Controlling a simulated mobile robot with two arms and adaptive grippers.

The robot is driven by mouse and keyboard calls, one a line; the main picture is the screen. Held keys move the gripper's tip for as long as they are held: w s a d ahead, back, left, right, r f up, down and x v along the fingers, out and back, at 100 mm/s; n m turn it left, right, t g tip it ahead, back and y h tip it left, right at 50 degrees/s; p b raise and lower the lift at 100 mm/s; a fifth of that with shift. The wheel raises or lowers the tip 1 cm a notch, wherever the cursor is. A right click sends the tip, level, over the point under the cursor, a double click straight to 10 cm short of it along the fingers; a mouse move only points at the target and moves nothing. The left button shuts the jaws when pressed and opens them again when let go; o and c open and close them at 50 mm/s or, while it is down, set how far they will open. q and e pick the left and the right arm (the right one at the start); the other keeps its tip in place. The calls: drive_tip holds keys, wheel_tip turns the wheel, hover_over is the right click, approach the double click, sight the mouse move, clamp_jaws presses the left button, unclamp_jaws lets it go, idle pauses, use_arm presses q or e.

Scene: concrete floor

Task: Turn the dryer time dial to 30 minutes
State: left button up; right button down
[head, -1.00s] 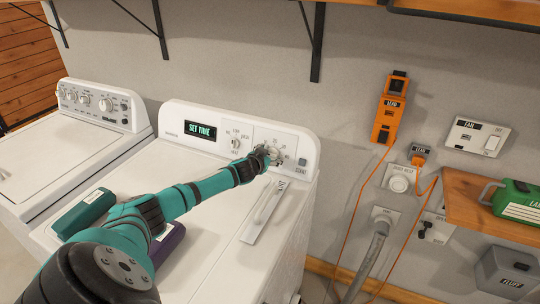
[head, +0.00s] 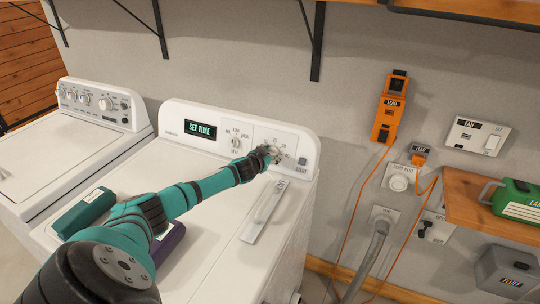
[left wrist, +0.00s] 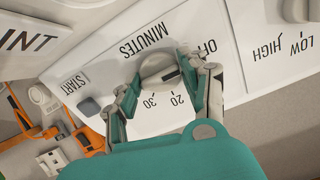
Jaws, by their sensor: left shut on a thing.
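The dryer time dial (left wrist: 157,66) is a pale round knob on a white panel marked OFF, 20, 30 and MINUTES. In the left wrist view its dark mark is on the right side, roughly between OFF and 20; the exact reading is unclear. My left gripper (left wrist: 163,92) has one finger on each side of the dial and is shut on it. In the head view the left gripper (head: 270,155) is at the right part of the dryer's (head: 210,185) control panel and hides most of the dial. The dryer display (head: 201,130) reads SET TIME. My right gripper is not in view.
A heat dial (head: 236,143) sits left of the gripper, and START (left wrist: 75,84) is close beside the time dial. A green box (head: 85,212) and a purple one (head: 168,243) lie on the dryer under my arm. The washer (head: 85,130) stands at left.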

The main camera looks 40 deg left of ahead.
use_arm(q)
drive_tip(key=shift+m, duration=0.3)
drive_tip(key=m, duration=0.5)
drive_tip(key=shift+y, duration=0.3)
drive_tip(key=m, duration=0.7)
drive_tip(key=shift+m, duration=0.3)
drive_tip(key=m, duration=0.3)
drive_tip(key=m+t, duration=0.1)
drive_tip(key=m, duration=0.2)
drive_tip(key=shift+y, duration=0.3)
drive_tip(key=m, duration=0.7)
drive_tip(key=shift+f, duration=0.15)
drive_tip(key=o, duration=1.2)
